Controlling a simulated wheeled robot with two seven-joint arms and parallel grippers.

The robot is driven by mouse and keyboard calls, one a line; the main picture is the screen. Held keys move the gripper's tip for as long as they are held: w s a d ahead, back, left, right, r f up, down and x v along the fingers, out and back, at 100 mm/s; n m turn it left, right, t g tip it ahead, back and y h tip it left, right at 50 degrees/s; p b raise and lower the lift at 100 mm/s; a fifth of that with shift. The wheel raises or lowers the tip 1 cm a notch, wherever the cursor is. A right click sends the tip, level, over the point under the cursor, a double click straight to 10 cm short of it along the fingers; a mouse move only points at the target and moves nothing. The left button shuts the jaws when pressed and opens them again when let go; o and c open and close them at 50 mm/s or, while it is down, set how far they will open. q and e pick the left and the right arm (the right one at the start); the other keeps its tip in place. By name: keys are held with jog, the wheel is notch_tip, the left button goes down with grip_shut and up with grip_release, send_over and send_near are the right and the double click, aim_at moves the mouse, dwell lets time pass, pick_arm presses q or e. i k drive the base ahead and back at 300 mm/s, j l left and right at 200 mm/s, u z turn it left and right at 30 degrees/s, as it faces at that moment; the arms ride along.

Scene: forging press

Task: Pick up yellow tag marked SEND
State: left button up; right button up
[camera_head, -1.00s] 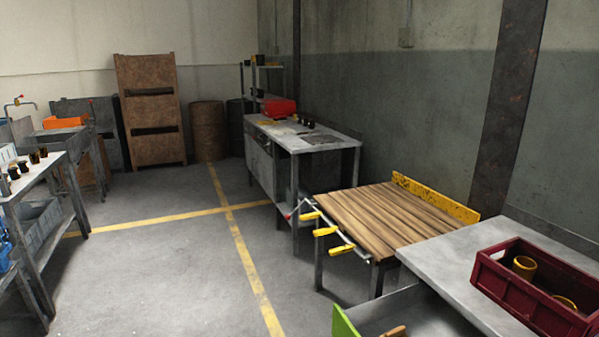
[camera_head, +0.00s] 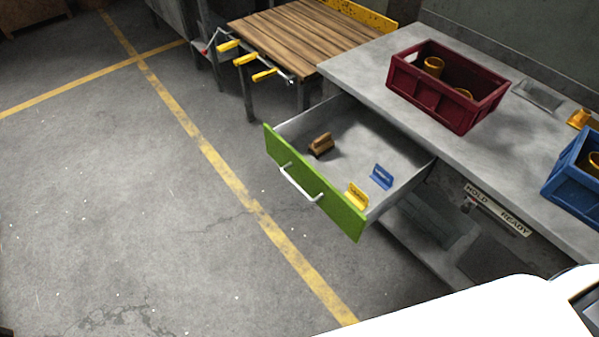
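A yellow tag (camera_head: 357,196) stands in the open drawer, close to the green drawer front (camera_head: 315,185) at its right end. Its lettering is too small to read. A blue tag (camera_head: 382,177) stands just behind it to the right. A brown wooden-handled brush-like object (camera_head: 321,145) lies in the left part of the drawer. The drawer is pulled out from under the grey bench (camera_head: 460,160). Neither gripper is in view.
A dark red crate (camera_head: 440,98) with yellow cylindrical parts and a blue crate (camera_head: 575,180) sit on the bench. A HOLD/READY sign (camera_head: 497,210) is on the bench front. A wooden table (camera_head: 305,35) with yellow-handled clamps adjoins at the left. The floor left of the drawer is clear.

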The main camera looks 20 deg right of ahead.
aim_at(354, 195)
jog(key=k+j+z, duration=0.1)
jog(key=z, duration=0.3)
jog(key=k+j+z, duration=0.15)
jog(key=z, duration=0.3)
jog(key=k+j+z, duration=0.15)
jog(key=z, duration=0.25)
jog(key=k+j, duration=0.05)
jog(key=j, duration=0.05)
